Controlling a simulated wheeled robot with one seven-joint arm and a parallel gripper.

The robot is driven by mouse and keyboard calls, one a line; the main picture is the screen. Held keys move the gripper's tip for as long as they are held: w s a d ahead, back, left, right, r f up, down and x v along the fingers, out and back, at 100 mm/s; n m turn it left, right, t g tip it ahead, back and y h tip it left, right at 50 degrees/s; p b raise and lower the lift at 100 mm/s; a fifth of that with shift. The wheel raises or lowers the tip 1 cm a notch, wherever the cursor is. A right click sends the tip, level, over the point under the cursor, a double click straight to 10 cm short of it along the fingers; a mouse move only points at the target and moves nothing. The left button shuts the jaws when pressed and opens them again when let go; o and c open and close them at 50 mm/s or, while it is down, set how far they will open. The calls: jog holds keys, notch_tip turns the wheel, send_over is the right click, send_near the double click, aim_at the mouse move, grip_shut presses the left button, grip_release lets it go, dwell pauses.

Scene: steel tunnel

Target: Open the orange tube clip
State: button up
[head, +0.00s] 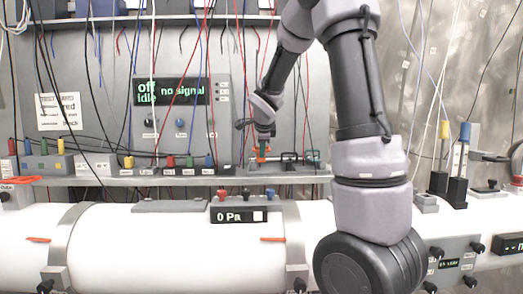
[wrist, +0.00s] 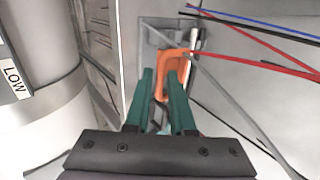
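The orange clip (wrist: 177,58) shows in the wrist view as a bent orange loop on a pale grey backing, just ahead of my fingertips. In the head view a small patch of orange (head: 264,148) shows at my gripper on the shelf; most of the clip is hidden there. My gripper (wrist: 160,76) has two green fingers, parted, with the lower part of the orange loop between and just beyond their tips. The right finger overlaps the loop; I cannot tell whether it touches. In the head view my gripper (head: 260,156) points down at the shelf.
Red, blue and black cables (wrist: 262,38) cross right of the clip. A large white pipe (head: 140,240) with a pressure display (head: 239,216) runs below the shelf. Terminal boxes (head: 170,165) stand left of my gripper, and cables hang in front of the panel.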

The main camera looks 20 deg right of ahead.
jog(key=shift+o, duration=0.6)
jog(key=shift+r, duration=0.1)
jog(key=v, duration=1)
jog(key=shift+s+r, duration=0.2)
jog(key=shift+s, duration=0.1)
jog(key=shift+a, duration=0.1)
